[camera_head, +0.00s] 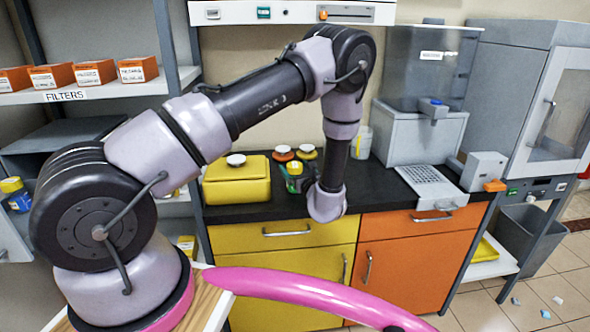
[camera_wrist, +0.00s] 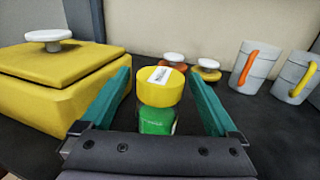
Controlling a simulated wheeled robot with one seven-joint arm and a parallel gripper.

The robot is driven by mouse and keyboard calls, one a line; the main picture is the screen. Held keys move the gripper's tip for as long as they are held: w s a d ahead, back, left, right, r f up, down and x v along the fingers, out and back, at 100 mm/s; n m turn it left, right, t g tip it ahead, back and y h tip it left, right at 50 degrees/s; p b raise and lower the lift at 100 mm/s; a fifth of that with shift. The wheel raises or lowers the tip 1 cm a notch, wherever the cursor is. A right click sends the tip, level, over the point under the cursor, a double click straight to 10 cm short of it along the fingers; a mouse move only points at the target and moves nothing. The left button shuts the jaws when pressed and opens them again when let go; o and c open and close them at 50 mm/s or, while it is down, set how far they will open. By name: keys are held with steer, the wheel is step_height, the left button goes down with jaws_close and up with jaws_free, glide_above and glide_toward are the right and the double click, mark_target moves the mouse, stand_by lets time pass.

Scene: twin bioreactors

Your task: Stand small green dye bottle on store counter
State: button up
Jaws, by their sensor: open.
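The small green dye bottle (camera_wrist: 157,122) has a wide yellow cap with a white label and looks upright over the black counter (camera_wrist: 265,135). Its base is hidden by my gripper's body in the wrist view. My gripper (camera_wrist: 159,74) is open, with one teal finger on each side of the bottle and a visible gap on both sides. In the head view, the yellow cap (camera_head: 293,168) shows beside my wrist, on the counter (camera_head: 255,211) above the yellow cabinet. My arm reaches down to its right.
A yellow lidded box (camera_wrist: 60,75) stands close on the left. Orange (camera_head: 284,154) and yellow (camera_head: 306,153) lids with white knobs lie behind the bottle. Two grey mugs (camera_wrist: 255,68) (camera_wrist: 293,77) stand at back right. A grey machine (camera_head: 415,130) stands further right.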

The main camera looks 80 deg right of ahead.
steer(key=v, duration=1.1)
steer(key=shift+a, duration=0.2)
steer(key=shift+s, duration=0.15)
